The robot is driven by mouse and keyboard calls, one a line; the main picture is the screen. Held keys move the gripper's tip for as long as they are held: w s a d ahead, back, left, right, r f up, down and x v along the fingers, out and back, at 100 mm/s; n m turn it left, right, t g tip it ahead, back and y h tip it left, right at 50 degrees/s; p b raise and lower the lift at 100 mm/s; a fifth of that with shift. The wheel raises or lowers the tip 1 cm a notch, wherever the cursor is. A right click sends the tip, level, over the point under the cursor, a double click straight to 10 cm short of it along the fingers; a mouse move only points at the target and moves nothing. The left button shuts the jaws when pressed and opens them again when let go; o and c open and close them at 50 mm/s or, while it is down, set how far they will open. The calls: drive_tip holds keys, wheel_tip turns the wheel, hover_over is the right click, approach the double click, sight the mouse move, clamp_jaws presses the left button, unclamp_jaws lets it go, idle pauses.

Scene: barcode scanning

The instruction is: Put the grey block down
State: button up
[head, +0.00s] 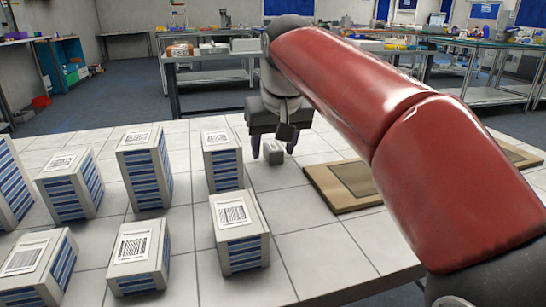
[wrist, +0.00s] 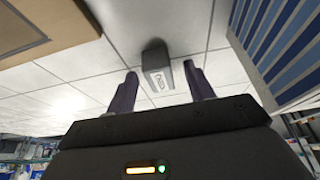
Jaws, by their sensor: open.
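The grey block (head: 273,151) is small and stands on the white tiled table (head: 300,237) in the head view, right at my gripper. It also shows in the wrist view (wrist: 156,62), between and just beyond the two fingertips. My gripper (head: 273,146) points down over it, and its purple fingers (wrist: 158,84) are spread apart in the wrist view. A gap shows on each side of the block, so the fingers do not grip it. The wrist view shows a small dark marking on the block's near face.
Several white boxes with blue stripes and barcode labels, such as the nearest one (head: 240,238), stand left of my gripper. A brown board (head: 335,200) lies on the table to the right. Bare tiles lie between them. A metal workbench (head: 210,73) stands behind.

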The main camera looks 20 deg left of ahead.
clamp_jaws()
idle(0.3)
drive_tip(key=shift+r, duration=0.15)
